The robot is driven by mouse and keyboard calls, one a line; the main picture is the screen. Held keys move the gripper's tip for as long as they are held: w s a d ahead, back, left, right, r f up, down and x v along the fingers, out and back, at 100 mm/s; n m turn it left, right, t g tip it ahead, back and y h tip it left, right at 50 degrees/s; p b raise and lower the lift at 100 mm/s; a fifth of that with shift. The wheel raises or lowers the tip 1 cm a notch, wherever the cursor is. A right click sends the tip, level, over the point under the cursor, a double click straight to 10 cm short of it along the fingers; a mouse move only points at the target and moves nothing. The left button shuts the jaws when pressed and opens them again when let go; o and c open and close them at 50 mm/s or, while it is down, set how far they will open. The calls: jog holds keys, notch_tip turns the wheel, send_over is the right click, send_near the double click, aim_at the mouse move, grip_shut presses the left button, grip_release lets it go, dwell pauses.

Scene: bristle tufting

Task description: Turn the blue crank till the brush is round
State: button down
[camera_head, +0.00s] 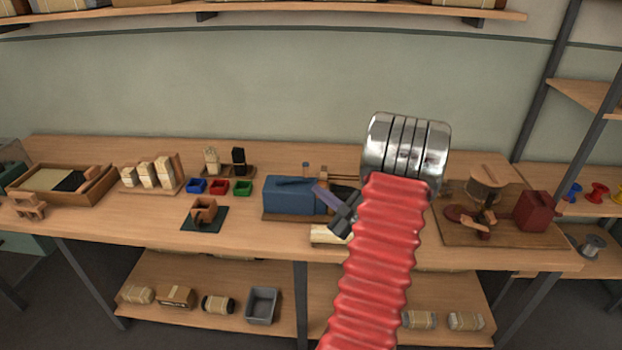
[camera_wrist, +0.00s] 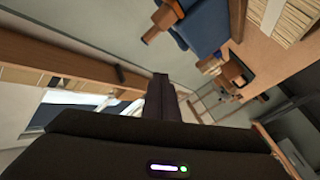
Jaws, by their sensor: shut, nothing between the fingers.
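I cannot tell for sure which part is the crank. In the wrist view a blue body (camera_wrist: 204,25) shows at the top, with a wooden handle-like piece (camera_wrist: 164,18) at its left. My gripper (camera_head: 317,188) is shut and empty, in front of the blue machine's right end in the head view; its fingers also show in the wrist view (camera_wrist: 160,80), apart from the blue body. The brush cannot be made out; my arm hides part of that area.
A dark red machine (camera_head: 537,210) stands on a wooden board at the right. Blue, red and green bins (camera_head: 219,187) and a wooden piece on a dark mat (camera_head: 203,212) lie left of the blue machine. A pale block (camera_head: 325,236) lies near the front edge.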

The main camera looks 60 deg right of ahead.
aim_at(307, 171)
jog(key=s+m+g+h, duration=0.1)
jog(key=m, duration=0.8)
jog(key=s+f+m+g+h, duration=0.1)
jog(key=m+h, duration=0.1)
jog(key=m, duration=0.8)
jog(key=s+f+m+h, duration=0.1)
jog(key=m, duration=0.9)
jog(key=shift+s+a+g+h, duration=0.1)
jog(key=shift+a+g+h, duration=0.2)
jog(key=shift+a+g, duration=0.1)
jog(key=x, duration=1.4)
jog(key=shift+d, duration=0.1)
jog(key=shift+w+d, duration=0.4)
jog(key=shift+d, duration=0.25)
jog(key=shift+w+d, duration=0.35)
jog(key=shift+d, duration=0.3)
jog(key=shift+w+d, duration=0.4)
jog(key=shift+d, duration=0.25)
